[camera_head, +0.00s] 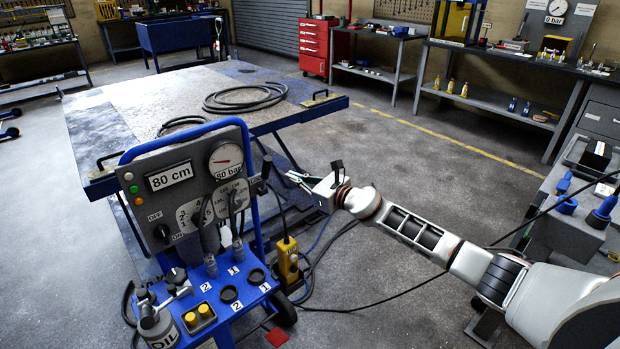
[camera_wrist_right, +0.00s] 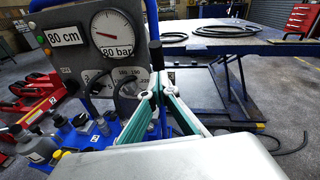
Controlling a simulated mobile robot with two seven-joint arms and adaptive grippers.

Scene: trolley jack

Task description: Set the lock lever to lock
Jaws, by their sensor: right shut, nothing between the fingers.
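A grey control panel (camera_head: 146,208) in a blue frame shows 80 cm and a dial marked 80 bar; it also shows in the wrist view (camera_wrist_right: 75,67). A black handle (camera_head: 266,168) stands upright at the panel's right edge and looks like the lock lever. It appears as a dark upright piece (camera_wrist_right: 155,54) just past my fingertips in the wrist view. Its lock marking is not readable. My right gripper (camera_head: 290,177) is shut and empty, pointing at the handle from the right; its teal fingers meet in the wrist view (camera_wrist_right: 161,88). I cannot tell whether they touch it. My left gripper is not in view.
A lift table (camera_head: 130,105) with coiled hoses (camera_head: 245,97) stands behind the panel. A yellow pendant (camera_head: 288,259) hangs below my right gripper, with cables on the floor. A blue shelf (camera_head: 235,312) with an oil can juts out in front.

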